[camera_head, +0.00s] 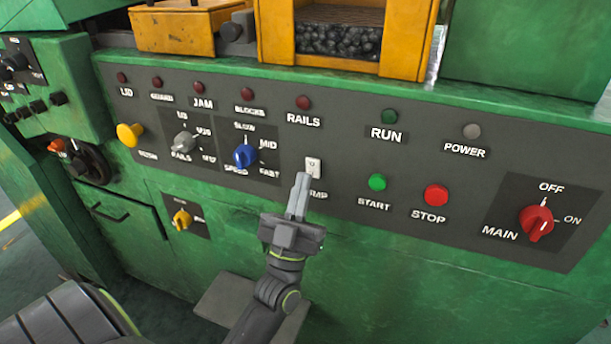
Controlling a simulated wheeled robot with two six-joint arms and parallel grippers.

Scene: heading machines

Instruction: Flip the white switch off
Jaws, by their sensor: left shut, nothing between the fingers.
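The white switch (313,167) is a small pale rectangular plate on the dark control panel, above a label that is partly hidden and ends in "MP". My left gripper (301,182) is shut and empty. Its fingertips are just below and slightly left of the switch, close to it; I cannot tell whether they touch. The fingers cover part of the label. The switch's lever position is too small to tell. My right gripper is not in view.
The blue speed knob (245,156) is left of the switch. The green START button (377,182), red STOP button (436,195) and red MAIN knob (536,222) are to the right. A yellow knob (182,219) sits lower left. Yellow housing (278,35) stands above the panel.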

